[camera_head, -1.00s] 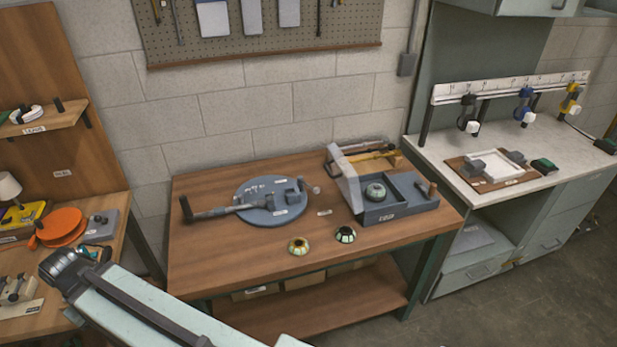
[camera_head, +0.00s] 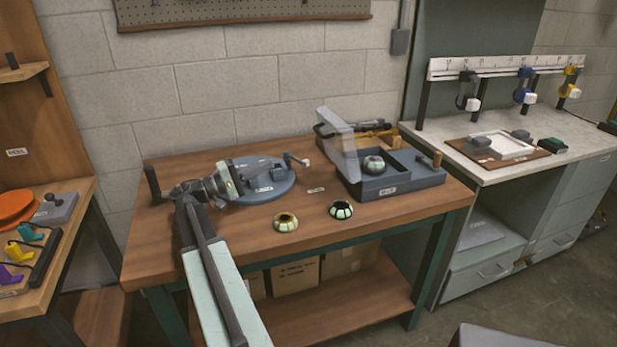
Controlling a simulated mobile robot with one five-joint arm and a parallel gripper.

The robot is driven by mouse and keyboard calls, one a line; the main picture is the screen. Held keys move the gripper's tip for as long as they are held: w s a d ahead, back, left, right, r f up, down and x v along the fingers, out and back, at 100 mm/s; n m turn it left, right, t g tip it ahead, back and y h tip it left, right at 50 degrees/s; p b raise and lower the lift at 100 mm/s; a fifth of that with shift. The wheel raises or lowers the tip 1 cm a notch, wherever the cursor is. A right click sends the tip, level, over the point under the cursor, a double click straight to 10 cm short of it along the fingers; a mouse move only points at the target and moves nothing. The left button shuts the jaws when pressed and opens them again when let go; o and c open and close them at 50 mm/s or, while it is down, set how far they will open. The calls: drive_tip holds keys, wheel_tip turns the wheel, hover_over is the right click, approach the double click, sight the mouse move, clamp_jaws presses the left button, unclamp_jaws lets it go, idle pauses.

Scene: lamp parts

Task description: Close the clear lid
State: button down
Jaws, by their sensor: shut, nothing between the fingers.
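The clear lid (camera_head: 338,146) stands raised and tilted at the left side of a grey box (camera_head: 392,186) on the wooden bench. A round lampshade-like part (camera_head: 373,165) sits inside the box below the open lid. My gripper (camera_head: 230,180) is at the left part of the bench, in front of the round grey turntable, well left of the lid and apart from it. It looks shut and empty; the fingers are small and partly merge with the device behind.
The round grey turntable (camera_head: 268,190) lies between my gripper and the box. Two small round shades, one amber (camera_head: 285,222) and one dark and pale (camera_head: 341,210), sit near the front of the wooden bench (camera_head: 310,240). Tools lie behind the box. The front right bench top is clear.

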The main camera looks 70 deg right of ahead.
drive_tip(key=s+d+r+g+p, duration=0.1)
drive_tip(key=s+d+r+g, duration=0.1)
drive_tip(key=s+d+r, duration=0.1)
drive_tip(key=s+d+r+m+g+p, duration=0.1)
drive_tip(key=s+d+r+g+p, duration=0.1)
drive_tip(key=s+d, duration=0.3)
drive_tip(key=s+r, duration=0.1)
drive_tip(key=s, duration=0.1)
drive_tip(key=shift+s+d+r+m, duration=0.15)
drive_tip(key=shift+s+r+m, duration=0.15)
drive_tip(key=shift+s+r, duration=0.1)
